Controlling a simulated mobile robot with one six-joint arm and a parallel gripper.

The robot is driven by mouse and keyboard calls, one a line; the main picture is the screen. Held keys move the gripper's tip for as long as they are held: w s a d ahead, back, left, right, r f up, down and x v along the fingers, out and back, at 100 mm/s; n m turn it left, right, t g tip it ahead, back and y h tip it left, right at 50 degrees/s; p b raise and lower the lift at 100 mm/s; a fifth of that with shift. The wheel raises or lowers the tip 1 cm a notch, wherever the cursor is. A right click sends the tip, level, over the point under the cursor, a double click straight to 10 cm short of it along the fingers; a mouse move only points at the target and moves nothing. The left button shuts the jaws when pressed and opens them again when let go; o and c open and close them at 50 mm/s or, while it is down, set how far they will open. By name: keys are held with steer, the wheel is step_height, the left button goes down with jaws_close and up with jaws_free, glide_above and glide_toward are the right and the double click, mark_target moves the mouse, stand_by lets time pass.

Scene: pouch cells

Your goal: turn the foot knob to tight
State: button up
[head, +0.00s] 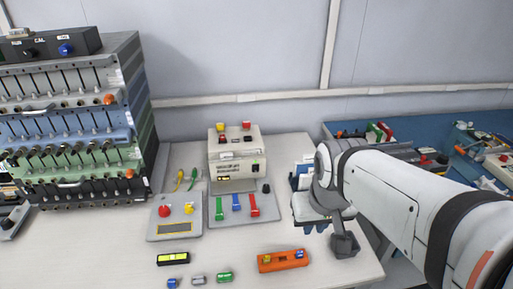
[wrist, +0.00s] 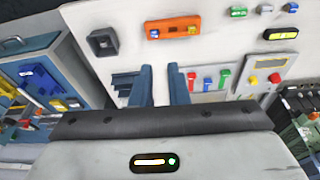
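A small black knob (head: 266,188) stands at the back right corner of the grey plate (head: 243,218) that carries green, blue and red levers. It is the likeliest foot knob; I cannot read its setting or any marking. My gripper (wrist: 157,70) shows in the wrist view with two blue fingers apart and nothing visible between them. In the wrist view the knob does not show and may be behind the right finger. In the head view my wrist hangs right of the plate, over the table's right side, and the fingers are not clear.
A cream instrument stack (head: 236,165) stands behind the plate. A grey control box (head: 175,218) is to its left. A tall rack (head: 75,130) fills the left.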

steer(key=o, duration=0.6)
steer(key=w+n, duration=0.1)
steer(key=w, duration=0.3)
steer(key=w+n, duration=0.1)
steer(key=w, duration=0.3)
steer(key=w+r, duration=0.1)
steer(key=w, duration=0.3)
steer(key=shift+w+a+n+g+p, duration=0.15)
steer(key=shift+a+n+g+p, duration=0.25)
steer(key=shift+o, duration=0.4)
steer(key=w+a+f+n, duration=0.1)
steer(key=w+f+n, duration=0.1)
steer(key=w, duration=0.7)
steer(key=shift+w+f+n+g+p, duration=0.3)
steer(key=shift+f+p, duration=0.05)
steer(key=n+g+p, duration=0.1)
steer(key=n, duration=0.4)
glide_above(266, 185)
steer(key=f, duration=1.5)
steer(key=shift+s+f, duration=0.2)
steer(key=shift+f, duration=0.05)
steer(key=shift+w+f, duration=0.1)
steer(key=shift+f, duration=0.5)
step_height(266, 185, down, 7)
steer(key=shift+f+p, duration=0.1)
steer(key=shift+p, duration=0.65)
steer(key=c, duration=1)
